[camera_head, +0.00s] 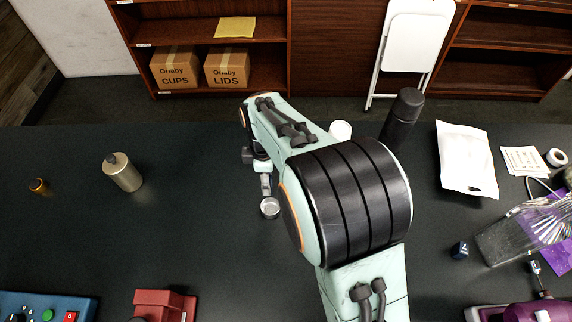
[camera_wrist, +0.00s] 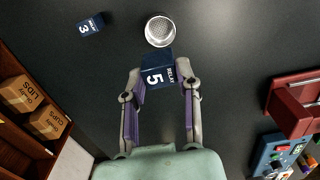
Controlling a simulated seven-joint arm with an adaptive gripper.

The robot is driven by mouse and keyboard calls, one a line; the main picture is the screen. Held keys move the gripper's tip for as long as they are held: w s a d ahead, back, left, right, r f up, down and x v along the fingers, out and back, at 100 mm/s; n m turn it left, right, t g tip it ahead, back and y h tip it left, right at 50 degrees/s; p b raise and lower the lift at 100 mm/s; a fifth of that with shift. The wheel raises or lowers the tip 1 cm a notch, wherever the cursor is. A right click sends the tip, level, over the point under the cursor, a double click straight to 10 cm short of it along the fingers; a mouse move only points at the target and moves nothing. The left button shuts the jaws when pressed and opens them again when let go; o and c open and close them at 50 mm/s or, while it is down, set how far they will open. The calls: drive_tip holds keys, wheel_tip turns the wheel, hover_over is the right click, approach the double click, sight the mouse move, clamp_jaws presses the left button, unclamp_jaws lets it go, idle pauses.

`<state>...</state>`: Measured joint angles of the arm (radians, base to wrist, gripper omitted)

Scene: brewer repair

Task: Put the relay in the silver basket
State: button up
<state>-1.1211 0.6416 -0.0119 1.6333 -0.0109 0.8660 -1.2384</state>
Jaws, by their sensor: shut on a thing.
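A dark blue relay cube (camera_wrist: 157,77), marked "RELAY 5", sits between the fingertips of my gripper (camera_wrist: 162,70) in the wrist view. My gripper is shut on it. The silver basket (camera_wrist: 160,31) is a small round perforated cup, just beyond the relay in the wrist view. The basket also shows on the black table in the head view (camera_head: 270,208), close to the gripper's fingers. The held relay cannot be made out in the head view. A second blue cube (camera_wrist: 90,26), marked "3", lies apart, and it also shows in the head view (camera_head: 460,250).
A metal canister (camera_head: 123,173) and a small amber item (camera_head: 38,186) stand to the left. A dark bottle (camera_head: 402,117), a white bag (camera_head: 466,160) and a clear container (camera_head: 522,232) are to the right. A red block (camera_head: 165,305) and a blue control box (camera_head: 45,307) are in front.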

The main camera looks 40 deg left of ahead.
hover_over(270, 210)
drive_tip(key=shift+d+f, duration=0.1)
drive_tip(key=shift+f, duration=3.75)
drive_tip(key=o, duration=1.1)
wheel_tip(270, 210, up, 7)
drive_tip(key=shift+r, duration=0.1)
